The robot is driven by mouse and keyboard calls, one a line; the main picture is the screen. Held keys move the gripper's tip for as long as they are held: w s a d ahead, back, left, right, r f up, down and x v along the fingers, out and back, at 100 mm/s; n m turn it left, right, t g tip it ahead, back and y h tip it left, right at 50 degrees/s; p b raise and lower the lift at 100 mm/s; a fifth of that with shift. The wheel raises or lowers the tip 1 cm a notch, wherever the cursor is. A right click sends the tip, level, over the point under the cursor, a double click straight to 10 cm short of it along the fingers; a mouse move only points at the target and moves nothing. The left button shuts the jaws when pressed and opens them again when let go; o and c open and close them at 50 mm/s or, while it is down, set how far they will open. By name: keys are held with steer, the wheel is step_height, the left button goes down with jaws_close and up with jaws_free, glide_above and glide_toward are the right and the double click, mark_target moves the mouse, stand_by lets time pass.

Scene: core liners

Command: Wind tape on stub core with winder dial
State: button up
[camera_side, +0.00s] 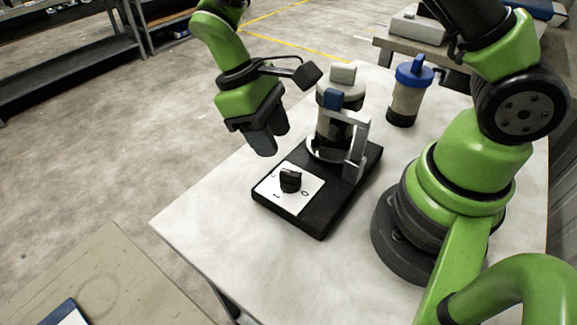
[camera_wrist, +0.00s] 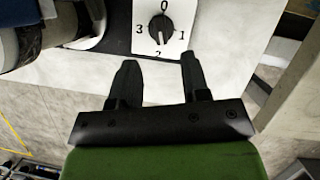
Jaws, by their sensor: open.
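The winder (camera_side: 325,208) is a black base on the white table, with a white dial plate at its near end. The black dial knob (camera_side: 290,181) stands on that plate. In the wrist view the knob (camera_wrist: 159,31) has 0, 1, 2 and 3 around it, and its pale mark appears to face 2. A core (camera_side: 334,128) with a pale cap stands upright at the winder's far end, beside a grey bracket with a blue block (camera_side: 333,98). My gripper (camera_side: 272,144) is open and empty, above and apart from the dial. Its fingers (camera_wrist: 159,62) point toward the plate.
A second core (camera_side: 407,100) with a blue cap stands upright behind the winder, to the right. The white table (camera_side: 215,215) is clear left of the winder. A bench (camera_side: 90,270) stands at the lower left, and shelves (camera_side: 80,65) at the upper left.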

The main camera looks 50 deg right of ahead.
mark_target(290, 172)
steer(key=x, duration=0.7)
steer(key=shift+s+f, duration=0.1)
steer(key=shift+f, duration=0.15)
jaws_close()
